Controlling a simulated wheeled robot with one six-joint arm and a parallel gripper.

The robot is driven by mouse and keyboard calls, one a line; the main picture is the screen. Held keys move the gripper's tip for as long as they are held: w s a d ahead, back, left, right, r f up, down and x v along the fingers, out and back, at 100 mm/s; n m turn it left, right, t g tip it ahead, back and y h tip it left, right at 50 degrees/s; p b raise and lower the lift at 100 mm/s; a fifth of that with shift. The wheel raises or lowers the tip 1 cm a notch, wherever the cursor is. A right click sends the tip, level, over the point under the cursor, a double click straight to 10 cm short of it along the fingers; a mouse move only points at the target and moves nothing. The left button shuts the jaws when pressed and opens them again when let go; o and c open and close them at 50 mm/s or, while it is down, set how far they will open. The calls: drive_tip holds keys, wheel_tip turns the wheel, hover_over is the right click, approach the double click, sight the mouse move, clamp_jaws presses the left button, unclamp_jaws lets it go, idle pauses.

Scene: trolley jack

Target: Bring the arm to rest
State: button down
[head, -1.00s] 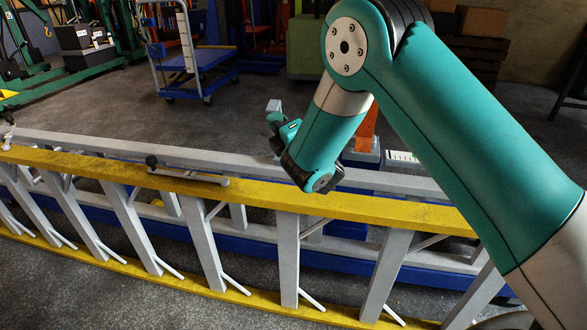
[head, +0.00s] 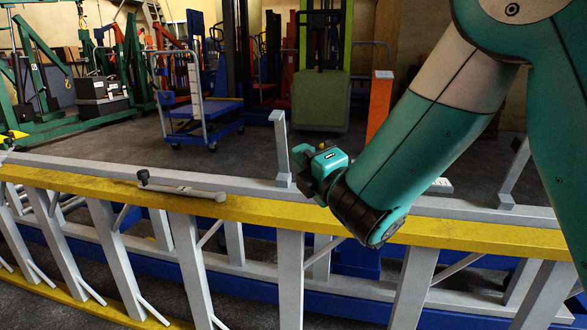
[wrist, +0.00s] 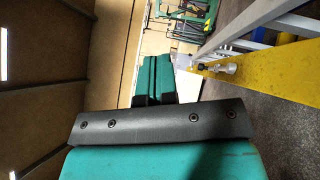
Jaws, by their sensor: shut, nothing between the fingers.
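My arm, teal and pale grey, comes down from the upper right of the head view. My gripper (head: 308,165) is at its end, above the yellow and grey ladder-like frame (head: 350,220). It is shut and holds nothing. The fingertips are small and partly hidden by the gripper body.
Grey upright posts (head: 280,148) stand on the frame close to my gripper. A blue platform trolley (head: 205,110), a green lifter (head: 322,95) and an orange post (head: 379,103) stand behind. Open dark floor (head: 110,145) lies between the frame and the trolley.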

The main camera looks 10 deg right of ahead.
drive_tip(key=s+d+f+m+g+h+p, duration=0.4)
drive_tip(key=m+g, duration=0.3)
drive_tip(key=m, duration=0.6)
drive_tip(key=s+a+r+m+g+y+p, duration=0.15)
drive_tip(key=s+g, duration=0.45)
drive_tip(key=s, duration=0.6)
drive_tip(key=s+a+r+m+g+p, duration=0.1)
drive_tip(key=s+a+m+g, duration=0.15)
drive_tip(key=s+g, duration=0.65)
drive_tip(key=s+r+t+p, duration=0.1)
drive_tip(key=s+r+p, duration=0.1)
drive_tip(key=r+p, duration=1.6)
drive_tip(key=s+r+t+p, duration=0.1)
drive_tip(key=s+r+p, duration=0.1)
drive_tip(key=r+p, duration=1.7)
drive_tip(key=shift+d+r+m+t, duration=0.15)
drive_tip(key=shift+r+m+t, duration=0.2)
drive_tip(key=shift+r, duration=0.35)
